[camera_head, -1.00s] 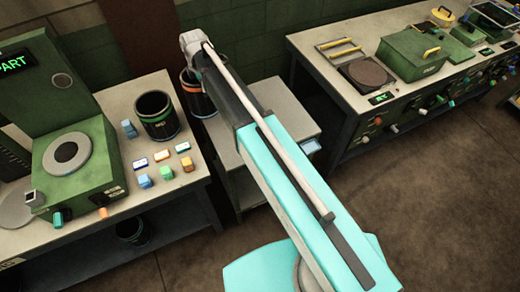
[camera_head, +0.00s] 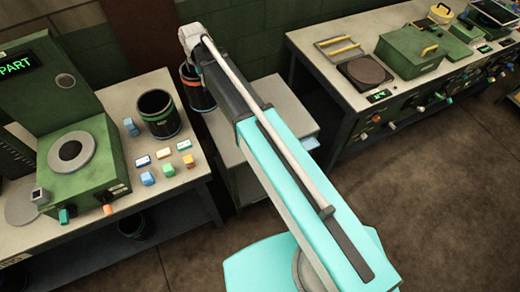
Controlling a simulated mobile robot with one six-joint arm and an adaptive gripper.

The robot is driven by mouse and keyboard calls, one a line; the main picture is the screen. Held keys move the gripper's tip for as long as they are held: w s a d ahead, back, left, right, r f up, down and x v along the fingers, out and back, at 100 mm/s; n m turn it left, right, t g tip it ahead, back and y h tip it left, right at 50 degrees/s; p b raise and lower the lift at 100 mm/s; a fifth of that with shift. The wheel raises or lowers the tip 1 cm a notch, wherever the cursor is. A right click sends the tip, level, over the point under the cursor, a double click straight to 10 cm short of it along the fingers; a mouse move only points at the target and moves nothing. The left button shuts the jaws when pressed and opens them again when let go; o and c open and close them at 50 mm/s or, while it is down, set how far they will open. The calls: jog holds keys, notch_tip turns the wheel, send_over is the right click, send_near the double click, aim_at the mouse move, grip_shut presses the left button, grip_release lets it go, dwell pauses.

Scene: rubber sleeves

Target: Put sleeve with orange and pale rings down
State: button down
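A dark cylindrical sleeve (camera_head: 197,98) with an orange ring and a pale ring shows just left of my arm. It appears near the back left corner of a small grey table (camera_head: 228,152), beside the left bench. My arm hides part of it, and I cannot tell whether it is held or rests on anything. The far end of my arm is above it in the picture. My gripper's fingers are hidden from this view.
Another dark sleeve (camera_head: 159,114), with a green ring, stands on the left bench (camera_head: 150,90) beside small coloured blocks and a green machine (camera_head: 75,150). The right bench (camera_head: 320,65) carries a dark round plate (camera_head: 365,71) and a green box (camera_head: 412,54). Part of the grey table is bare.

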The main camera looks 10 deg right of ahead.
aim_at(205, 91)
jog(key=shift+f, duration=0.1)
notch_tip(205, 91, down, 5)
jog(key=b, duration=0.5)
jog(key=shift+s, duration=0.25)
dwell(0.5)
